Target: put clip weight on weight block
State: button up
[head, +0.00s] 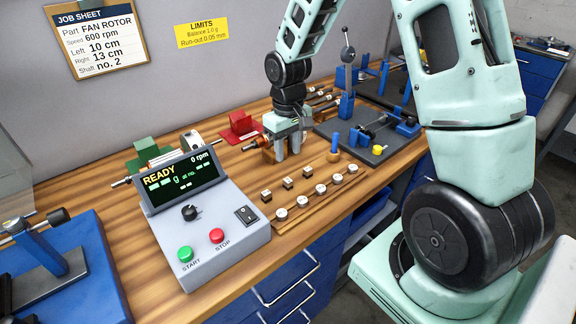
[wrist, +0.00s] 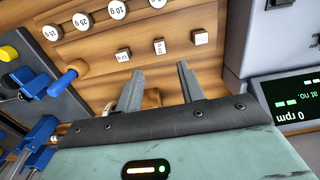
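My gripper (head: 289,145) is low over the wooden bench, its two fingers apart and pointing down. In the wrist view its fingers (wrist: 163,82) have a gap between them, with no weight in it. Several small square blocks with labelled tops (head: 287,183) stand in a row in front of the gripper; three of them show in the wrist view (wrist: 158,47). A strip of round labelled weights (head: 321,189) lies beyond that row, with 25 g and 10 g readable in the wrist view (wrist: 117,10). I cannot tell which piece is the clip weight.
A brown, handle-like thing (wrist: 151,98) lies close by the fingers. The control box (head: 205,206) stands at left, its screen reading READY and 0 rpm. A red block (head: 240,127) sits behind the gripper. A grey plate with blue supports (head: 362,137) is at right.

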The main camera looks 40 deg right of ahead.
jog(key=s+a+r+n, duration=0.2)
jog(key=s+a+r, duration=0.25)
jog(key=a, duration=0.45)
jog(key=s+a+r+n, duration=0.2)
jog(key=s+a+r, duration=0.2)
jog(key=s+a, duration=0.3)
jog(key=s+a+n, duration=0.1)
jog(key=s+a, duration=0.2)
jog(key=s, duration=0.3)
jog(key=s+a+r+n, duration=0.1)
jog(key=s+a+n, duration=0.1)
jog(key=s+a, duration=0.2)
jog(key=s, duration=0.2)
jog(key=shift+s+a+y, duration=0.25)
jog(key=shift+s+y, duration=0.05)
jog(key=shift+s, duration=0.1)
